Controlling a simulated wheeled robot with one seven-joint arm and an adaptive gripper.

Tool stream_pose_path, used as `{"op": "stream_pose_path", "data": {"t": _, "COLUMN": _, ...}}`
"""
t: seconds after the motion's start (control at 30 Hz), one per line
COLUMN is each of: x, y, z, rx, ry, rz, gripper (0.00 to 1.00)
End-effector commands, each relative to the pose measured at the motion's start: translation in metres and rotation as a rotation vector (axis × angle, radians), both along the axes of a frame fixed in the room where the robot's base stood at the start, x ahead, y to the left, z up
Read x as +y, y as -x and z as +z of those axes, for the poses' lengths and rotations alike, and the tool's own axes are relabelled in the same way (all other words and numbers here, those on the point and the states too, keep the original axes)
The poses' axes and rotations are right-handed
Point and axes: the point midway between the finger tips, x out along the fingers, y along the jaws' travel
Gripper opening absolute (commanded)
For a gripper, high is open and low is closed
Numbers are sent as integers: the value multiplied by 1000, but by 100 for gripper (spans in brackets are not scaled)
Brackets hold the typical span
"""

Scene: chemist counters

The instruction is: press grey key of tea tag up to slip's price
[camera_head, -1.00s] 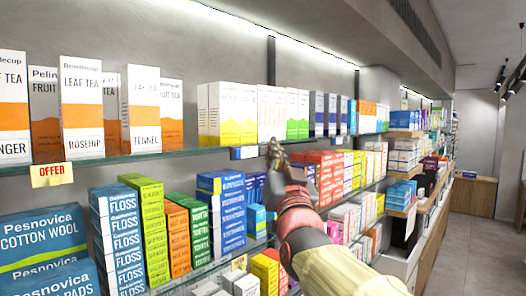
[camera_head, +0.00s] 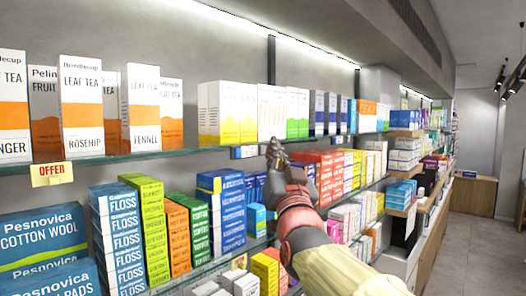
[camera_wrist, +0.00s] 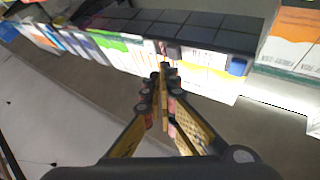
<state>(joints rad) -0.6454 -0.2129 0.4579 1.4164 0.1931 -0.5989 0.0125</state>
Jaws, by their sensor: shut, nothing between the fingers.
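Leaf tea boxes, such as rosehip (camera_head: 82,105) and fennel (camera_head: 140,108), stand upright on the upper shelf at left. A small pale blue and white tag (camera_head: 243,152) is on that shelf's front edge, left of my gripper (camera_head: 274,147). My gripper is shut and empty, its tips near the shelf edge. In the wrist view, my gripper (camera_wrist: 164,70) points towards white boxes with coloured bands. A small blue piece (camera_wrist: 237,67) is right of the tips there; I cannot tell whether it is part of a tag. No grey key or price slip can be made out.
A yellow OFFER card (camera_head: 52,174) hangs on the shelf edge at left. Floss boxes (camera_head: 119,240) and other packs fill the shelf below. White boxes with yellow bands (camera_head: 224,113) stand behind my gripper. The aisle floor (camera_head: 485,250) at right is clear.

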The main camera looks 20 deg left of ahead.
Motion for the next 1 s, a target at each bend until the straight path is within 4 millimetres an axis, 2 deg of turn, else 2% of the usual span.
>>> {"op": "stream_pose_path", "data": {"t": 1.0, "x": 9, "y": -4, "z": 0, "rx": 0, "ry": 0, "rz": 0, "gripper": 0}}
